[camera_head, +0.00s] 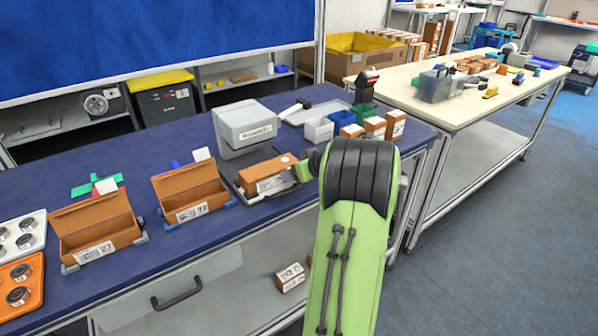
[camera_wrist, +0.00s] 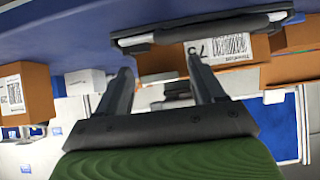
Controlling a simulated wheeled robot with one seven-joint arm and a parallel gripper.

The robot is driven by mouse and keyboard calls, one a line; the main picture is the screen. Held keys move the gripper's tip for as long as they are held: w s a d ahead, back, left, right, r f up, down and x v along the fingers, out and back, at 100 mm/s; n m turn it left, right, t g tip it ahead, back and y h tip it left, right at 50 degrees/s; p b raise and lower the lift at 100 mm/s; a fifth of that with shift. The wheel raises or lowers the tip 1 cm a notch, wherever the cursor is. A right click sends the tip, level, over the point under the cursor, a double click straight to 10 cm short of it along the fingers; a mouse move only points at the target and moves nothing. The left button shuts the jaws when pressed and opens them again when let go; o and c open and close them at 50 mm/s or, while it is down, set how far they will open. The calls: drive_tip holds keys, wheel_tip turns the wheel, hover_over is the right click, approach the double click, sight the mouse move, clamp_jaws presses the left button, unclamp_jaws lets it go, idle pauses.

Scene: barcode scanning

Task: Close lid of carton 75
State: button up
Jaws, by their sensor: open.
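Carton 75 (camera_head: 268,187) is brown with a white barcode label and stands in front of the grey machine. Its lid appears to lie down over the box; whether it is fully flat I cannot tell. In the wrist view the carton (camera_wrist: 160,60) shows at the top, with the label reading 75 upside down. My gripper (camera_wrist: 163,72) is open, its two fingers apart, with the carton beyond the tips. In the head view my gripper (camera_head: 303,171) is at the carton's right end, partly hidden by my arm. Contact cannot be made out.
Two open cartons (camera_head: 97,235) (camera_head: 190,197) with raised lids stand to the left on the blue table. The grey machine (camera_head: 245,128) is just behind carton 75. Small closed boxes (camera_head: 375,127) and bins (camera_head: 319,130) stand behind my arm to the right.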

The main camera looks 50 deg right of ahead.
drive_tip(key=p+v, duration=0.3)
drive_tip(key=v, duration=1.2)
drive_tip(key=shift+s+a+r, duration=0.15)
drive_tip(key=shift+s+r, duration=0.05)
drive_tip(key=shift+s, duration=0.05)
